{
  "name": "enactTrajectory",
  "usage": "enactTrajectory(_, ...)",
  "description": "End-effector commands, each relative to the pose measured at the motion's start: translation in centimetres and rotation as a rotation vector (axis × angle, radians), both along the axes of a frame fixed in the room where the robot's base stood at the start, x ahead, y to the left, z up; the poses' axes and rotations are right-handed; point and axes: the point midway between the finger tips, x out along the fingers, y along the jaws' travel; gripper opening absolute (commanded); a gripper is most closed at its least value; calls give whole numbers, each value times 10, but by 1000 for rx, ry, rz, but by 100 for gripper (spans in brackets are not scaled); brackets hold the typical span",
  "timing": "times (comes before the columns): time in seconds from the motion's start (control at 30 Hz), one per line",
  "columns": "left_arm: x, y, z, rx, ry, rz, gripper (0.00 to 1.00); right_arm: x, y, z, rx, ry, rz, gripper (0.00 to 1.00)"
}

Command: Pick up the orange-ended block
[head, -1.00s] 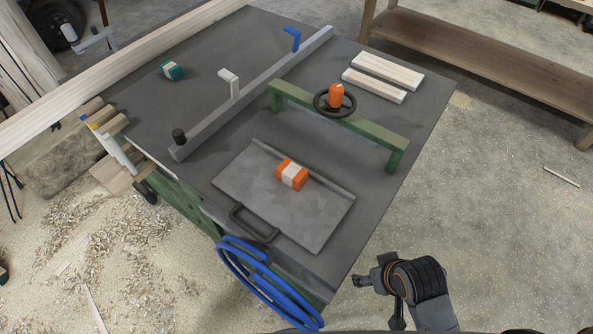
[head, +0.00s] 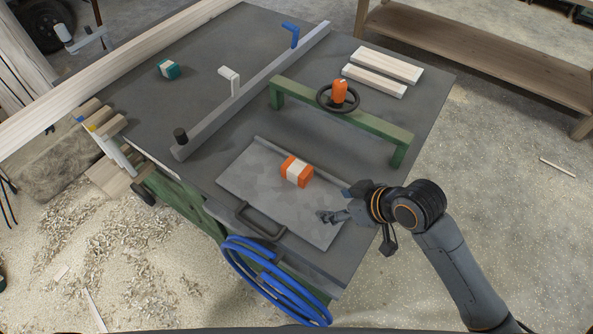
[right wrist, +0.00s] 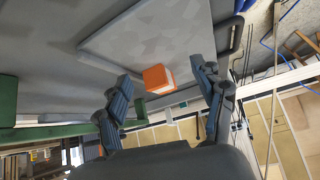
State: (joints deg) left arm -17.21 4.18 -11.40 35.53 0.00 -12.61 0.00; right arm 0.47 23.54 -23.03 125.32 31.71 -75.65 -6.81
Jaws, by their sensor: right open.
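The orange-ended block (head: 297,171), with a pale middle band, lies on a grey metal tray (head: 240,178) on the dark worktable. My right gripper (head: 325,216) is over the tray's right part, to the lower right of the block and apart from it. In the right wrist view the gripper (right wrist: 165,92) is open and empty, and the block (right wrist: 158,78) shows beyond and between its two fingers. Its height above the tray is hard to tell. My left gripper is not in view.
A green frame (head: 345,122) with a black handwheel (head: 337,98) and orange knob stands behind the tray. A grey rail (head: 255,88) crosses the table. A teal-ended block (head: 168,69) and two pale boards (head: 388,65) lie farther back. A blue hose (head: 270,285) hangs at the near edge.

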Motion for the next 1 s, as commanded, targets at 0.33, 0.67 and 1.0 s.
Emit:
enactTrajectory(0.33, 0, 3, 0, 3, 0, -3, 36, 69, 9, 54, 39, -99, 208, 69)
enactTrajectory(0.67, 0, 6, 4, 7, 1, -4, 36, 88, 32, 35, 52, -99, 220, 69)
enactTrajectory(1.0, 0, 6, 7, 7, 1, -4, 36, 107, 59, 0, 47, -102, 220, 69)
